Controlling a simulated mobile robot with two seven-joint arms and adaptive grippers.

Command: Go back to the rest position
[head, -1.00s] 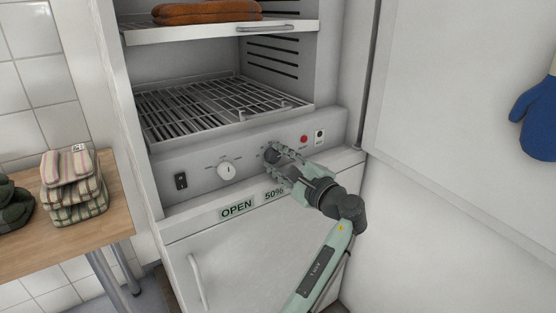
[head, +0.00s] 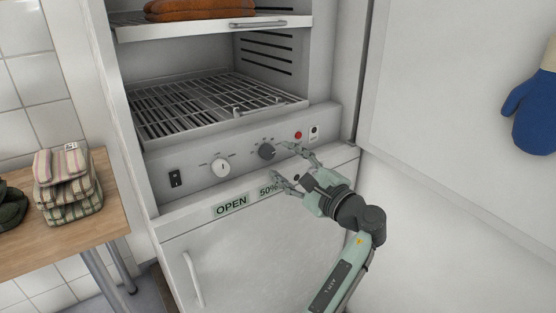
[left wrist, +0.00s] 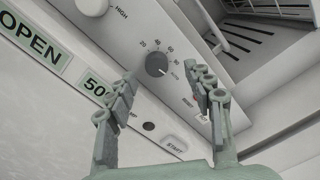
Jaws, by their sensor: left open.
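My left gripper (head: 287,165) is open and empty in front of the control panel (head: 196,186) of a white drying cabinet. Its fingers are apart, and in the left wrist view (left wrist: 163,95) the dark dial (left wrist: 156,65) shows beyond and between them, not gripped. The dark dial also shows in the head view (head: 266,151), just left of the upper finger. A numbered scale runs around it. My right gripper is not in view.
A white dial (head: 221,168), a black switch (head: 175,178) and a red light (head: 298,135) are on the panel. A wooden table (head: 85,228) with folded striped cloths (head: 66,185) stands left. A blue mitt (head: 536,112) hangs right.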

